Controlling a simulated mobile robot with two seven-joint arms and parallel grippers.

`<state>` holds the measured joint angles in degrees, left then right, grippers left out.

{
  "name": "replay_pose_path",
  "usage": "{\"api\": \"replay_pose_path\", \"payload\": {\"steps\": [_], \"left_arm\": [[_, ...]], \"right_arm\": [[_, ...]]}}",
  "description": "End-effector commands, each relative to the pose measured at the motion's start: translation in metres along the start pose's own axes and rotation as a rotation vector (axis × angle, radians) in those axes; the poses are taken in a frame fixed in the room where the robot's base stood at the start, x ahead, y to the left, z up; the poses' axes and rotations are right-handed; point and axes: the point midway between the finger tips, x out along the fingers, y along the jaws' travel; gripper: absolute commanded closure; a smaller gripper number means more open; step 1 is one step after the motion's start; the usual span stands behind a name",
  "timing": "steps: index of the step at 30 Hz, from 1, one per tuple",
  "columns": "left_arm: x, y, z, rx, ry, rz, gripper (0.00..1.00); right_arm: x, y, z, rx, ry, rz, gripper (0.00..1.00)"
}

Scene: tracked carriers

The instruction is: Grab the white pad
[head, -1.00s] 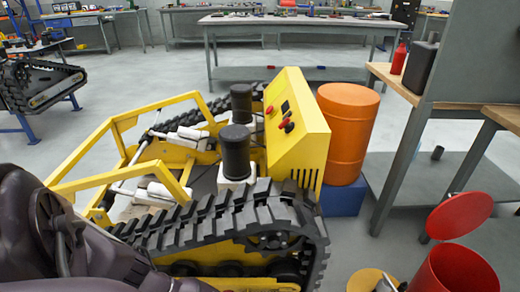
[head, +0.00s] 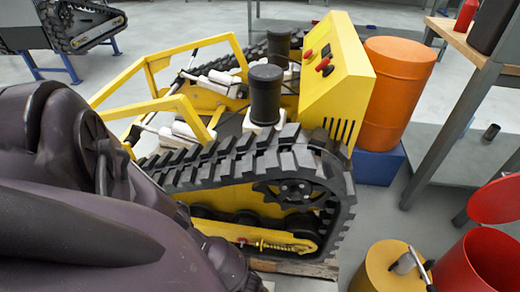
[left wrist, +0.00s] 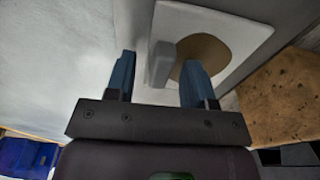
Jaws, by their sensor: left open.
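In the left wrist view a white, round-cornered plate (left wrist: 200,20), likely the white pad, carries a tan disc (left wrist: 208,50). A pale grey block (left wrist: 160,64) stands out at its left side. My left gripper (left wrist: 160,80) is open, with its blue fingers apart on either side of the block in the picture. I cannot tell whether they touch it or how deep they reach. In the head view my left arm covers the lower left, and its gripper is hidden. My right gripper is in neither view.
A yellow tracked carrier (head: 338,75) with black tracks fills the middle of the head view. An orange drum (head: 395,95) stands behind it. A yellow can (head: 385,262) and an open red bin (head: 490,265) stand at lower right. A brown board (left wrist: 280,95) shows in the wrist view.

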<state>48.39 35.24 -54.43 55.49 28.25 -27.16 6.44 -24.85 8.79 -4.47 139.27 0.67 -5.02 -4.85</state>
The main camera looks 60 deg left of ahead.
Motion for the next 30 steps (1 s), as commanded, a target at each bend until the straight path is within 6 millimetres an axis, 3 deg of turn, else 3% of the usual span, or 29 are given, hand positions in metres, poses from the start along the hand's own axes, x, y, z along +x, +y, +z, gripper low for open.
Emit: {"api": "replay_pose_path", "payload": {"steps": [8,17,26,30], "left_arm": [[0.0,-0.001,-0.002,0.0,0.003,-0.002,0.53],[0.0,-0.001,-0.001,0.0,0.002,-0.002,0.99],[-0.001,-0.002,-0.001,0.0,0.002,-0.002,1.0],[-0.011,-0.003,-0.004,0.0,0.006,-0.005,1.0]], "right_arm": [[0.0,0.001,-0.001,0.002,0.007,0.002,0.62],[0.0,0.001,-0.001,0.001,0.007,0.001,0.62],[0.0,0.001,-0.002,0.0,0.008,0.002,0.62],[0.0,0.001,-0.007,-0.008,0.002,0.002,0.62]]}}
